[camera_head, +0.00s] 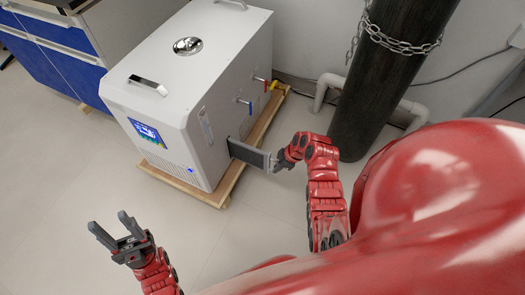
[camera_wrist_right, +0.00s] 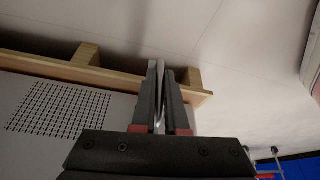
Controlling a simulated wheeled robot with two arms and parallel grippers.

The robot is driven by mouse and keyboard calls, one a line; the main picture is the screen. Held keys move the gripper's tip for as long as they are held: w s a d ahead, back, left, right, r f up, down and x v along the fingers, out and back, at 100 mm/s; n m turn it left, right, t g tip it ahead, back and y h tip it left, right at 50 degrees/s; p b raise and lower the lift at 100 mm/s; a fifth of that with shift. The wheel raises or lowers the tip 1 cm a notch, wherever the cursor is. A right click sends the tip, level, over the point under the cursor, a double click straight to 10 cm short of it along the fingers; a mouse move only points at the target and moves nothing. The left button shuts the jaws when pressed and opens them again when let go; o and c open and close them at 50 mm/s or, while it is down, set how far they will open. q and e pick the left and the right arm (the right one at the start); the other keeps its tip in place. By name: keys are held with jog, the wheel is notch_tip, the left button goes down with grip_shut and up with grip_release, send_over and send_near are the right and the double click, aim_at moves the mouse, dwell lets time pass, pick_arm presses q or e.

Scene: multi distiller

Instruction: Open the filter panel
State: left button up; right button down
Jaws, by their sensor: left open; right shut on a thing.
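The white distiller machine (camera_head: 190,75) stands on a wooden pallet. The filter panel (camera_head: 249,153), a flat dark grey plate, stands out from the lower part of the machine's right side, swung open. My right gripper (camera_head: 279,160) is shut on the panel's outer edge. In the right wrist view, the fingers (camera_wrist_right: 161,85) close on a thin, light edge (camera_wrist_right: 160,72) between them; most of the panel is hidden there. My left gripper (camera_head: 110,221) is open and empty, in front of the machine and above the floor, apart from everything.
The wooden pallet (camera_head: 170,180) juts out around the machine's base. Small blue and red valves (camera_head: 243,101) stick out of its side behind the panel. A blue cabinet (camera_head: 62,65) is at left. The front floor is clear.

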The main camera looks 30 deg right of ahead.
jog(key=shift+s+d+f, duration=0.1)
jog(key=shift+s+d, duration=0.4)
jog(key=shift+s, duration=0.15)
jog(key=shift+s+d, duration=0.45)
jog(key=shift+s, duration=0.2)
jog(key=c, duration=0.9)
grip_release()
jog(key=shift+c, duration=0.2)
jog(key=p+v, duration=0.5)
jog(key=v, duration=1.2)
jog(key=shift+r, duration=0.25)
jog(key=shift+d, duration=0.1)
